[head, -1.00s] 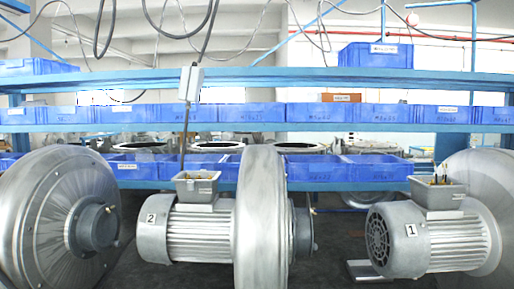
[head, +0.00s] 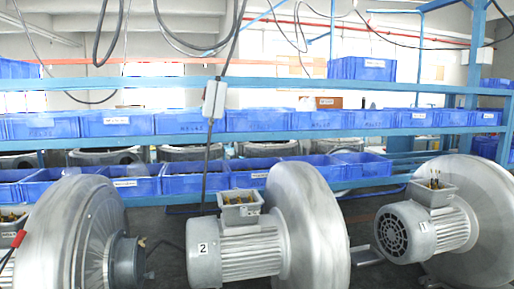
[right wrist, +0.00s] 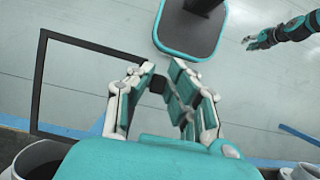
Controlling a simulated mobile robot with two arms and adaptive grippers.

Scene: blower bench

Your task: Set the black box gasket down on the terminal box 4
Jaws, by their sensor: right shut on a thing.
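The black box gasket (right wrist: 38,82) is a thin square frame in the right wrist view. My right gripper (right wrist: 160,84) is shut on one side of it, and the frame extends to the left above the floor. Terminal box 4 cannot be identified: no number 4 shows. In the head view, open grey terminal boxes sit on motor 2 (head: 240,208) and motor 1 (head: 433,192). Another box (head: 13,222) is cut by the left edge, its number unseen. My left gripper (right wrist: 258,42) shows small in the right wrist view; its finger opening is unclear.
Big silver blower housings (head: 310,225) stand beside the motors. Behind them is a blue rack (head: 280,87) with rows of blue bins (head: 258,121). A grey pendant box (head: 214,99) hangs on a cable. Round dark-rimmed parts stand low in the right wrist view (right wrist: 38,160).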

